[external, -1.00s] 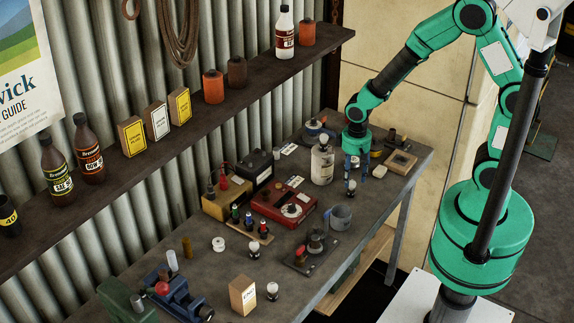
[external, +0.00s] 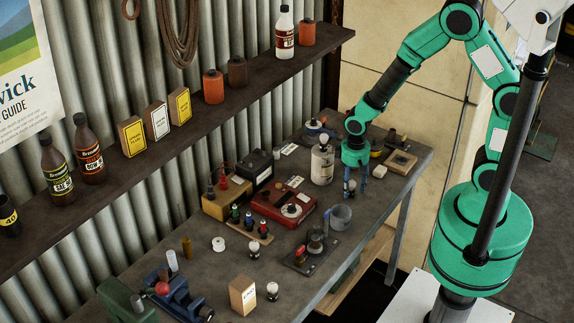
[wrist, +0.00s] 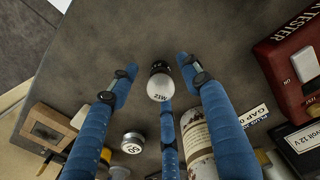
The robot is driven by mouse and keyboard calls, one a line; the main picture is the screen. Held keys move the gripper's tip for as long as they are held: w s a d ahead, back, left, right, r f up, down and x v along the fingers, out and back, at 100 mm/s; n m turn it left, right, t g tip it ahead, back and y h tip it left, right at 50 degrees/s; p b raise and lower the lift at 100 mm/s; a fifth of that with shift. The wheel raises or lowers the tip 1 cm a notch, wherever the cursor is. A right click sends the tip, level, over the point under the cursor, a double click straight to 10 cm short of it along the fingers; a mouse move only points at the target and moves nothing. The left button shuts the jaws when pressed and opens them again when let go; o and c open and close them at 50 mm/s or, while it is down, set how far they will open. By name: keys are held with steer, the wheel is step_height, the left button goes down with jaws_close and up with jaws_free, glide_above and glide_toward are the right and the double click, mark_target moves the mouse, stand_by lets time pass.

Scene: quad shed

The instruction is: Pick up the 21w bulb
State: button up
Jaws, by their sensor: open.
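The 21w bulb (wrist: 159,86) has a white round glass marked "21W" and a dark base. It stands on the bench in the middle of the wrist view. My gripper (wrist: 158,72) has blue fingers and is open, with two fingers spread left and right of the bulb and a third below it in the picture. The fingers look apart from the bulb. In the external view my gripper (external: 355,182) points down over the bench, and the bulb (external: 350,187) shows small and partly hidden among the fingers.
A white bottle (wrist: 196,138) stands close to the right finger. A round, light-topped item marked "50" or "5W" (wrist: 132,142) is nearby. A red tester (external: 285,203) and a grey mug (external: 340,217) are left and in front of my gripper. A wooden frame (external: 399,162) lies at right.

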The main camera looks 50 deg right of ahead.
mark_target(352, 180)
jaws_close()
steer(key=shift+r, duration=0.75)
step_height(352, 180, up, 2)
steer(key=shift+r+p, duration=0.2)
steer(key=shift+p, duration=0.2)
steer(key=s+d+r+p, duration=0.1)
steer(key=s+d, duration=0.2)
steer(key=s, duration=1.2)
steer(key=shift+s, duration=0.4)
